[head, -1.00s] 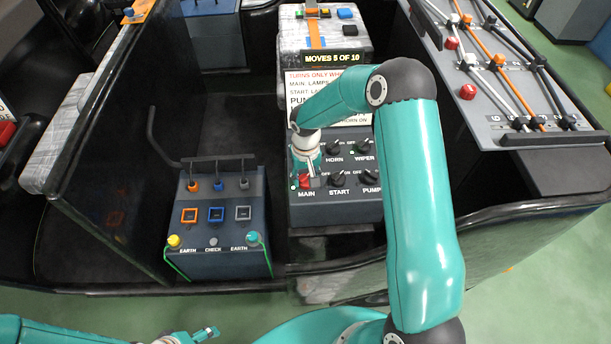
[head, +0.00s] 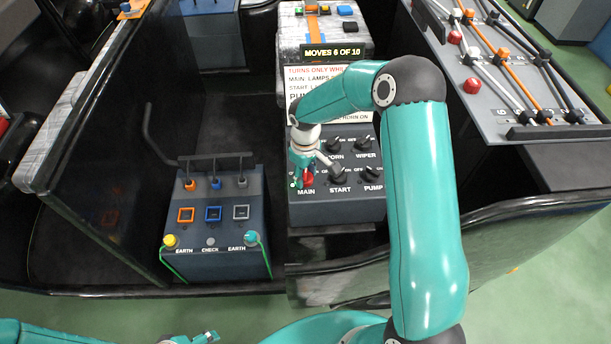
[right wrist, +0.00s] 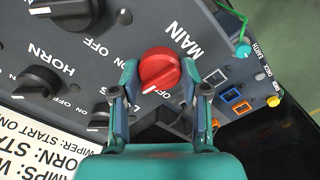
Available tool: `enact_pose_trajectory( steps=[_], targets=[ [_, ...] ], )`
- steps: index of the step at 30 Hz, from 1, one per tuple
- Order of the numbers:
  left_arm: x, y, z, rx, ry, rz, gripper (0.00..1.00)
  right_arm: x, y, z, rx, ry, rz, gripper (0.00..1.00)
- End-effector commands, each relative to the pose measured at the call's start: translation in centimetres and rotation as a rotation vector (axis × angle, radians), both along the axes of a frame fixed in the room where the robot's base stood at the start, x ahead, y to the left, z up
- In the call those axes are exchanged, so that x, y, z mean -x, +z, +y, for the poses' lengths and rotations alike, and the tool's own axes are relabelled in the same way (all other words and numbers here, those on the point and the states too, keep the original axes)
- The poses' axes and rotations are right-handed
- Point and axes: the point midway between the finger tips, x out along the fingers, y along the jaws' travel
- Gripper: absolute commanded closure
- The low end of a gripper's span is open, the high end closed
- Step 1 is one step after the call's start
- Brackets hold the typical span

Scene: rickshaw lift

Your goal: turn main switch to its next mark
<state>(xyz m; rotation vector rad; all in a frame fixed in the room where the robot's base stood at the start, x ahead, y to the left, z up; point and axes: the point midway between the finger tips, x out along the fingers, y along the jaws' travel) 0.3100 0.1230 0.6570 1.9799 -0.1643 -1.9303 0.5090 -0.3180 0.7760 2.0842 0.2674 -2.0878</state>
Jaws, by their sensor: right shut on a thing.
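The main switch is a red round knob (head: 308,180) above the MAIN label, at the lower left of the dark switch panel (head: 350,208). In the right wrist view the knob (right wrist: 160,70) sits between the fingertips of my right gripper (right wrist: 159,76), which is shut on it. A white line on the knob points to the lower left of that view, on the side of a partly hidden label. In the head view my right gripper (head: 306,176) comes down on the knob from above and partly covers it. My left gripper (head: 206,337) is small at the bottom edge, away from the panel.
Black knobs for HORN (head: 333,145), WIPER (head: 366,143), START (head: 339,175) and PUMP (head: 373,171) sit close by. A sign (head: 300,86) stands behind, with a counter (head: 332,52) reading MOVES 6 OF 10. A box with levers (head: 214,230) stands left.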

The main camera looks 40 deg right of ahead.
Motion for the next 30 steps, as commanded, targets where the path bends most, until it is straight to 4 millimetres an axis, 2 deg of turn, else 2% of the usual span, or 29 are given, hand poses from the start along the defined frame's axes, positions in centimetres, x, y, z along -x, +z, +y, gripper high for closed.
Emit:
enact_pose_trajectory(
  steps=[21, 30],
  targets=[
    [0.0, -0.88, 0.0, 0.0, 0.0, 0.0, 0.3, -0.18, 0.16, 0.04, 0.001, 0.672, -0.006, 0.9],
    [-0.01, -0.77, 0.0, 0.0, 0.0, 0.0, 0.3, -0.21, 0.19, 0.04, 0.002, 0.879, -0.006, 0.9]
  ],
)
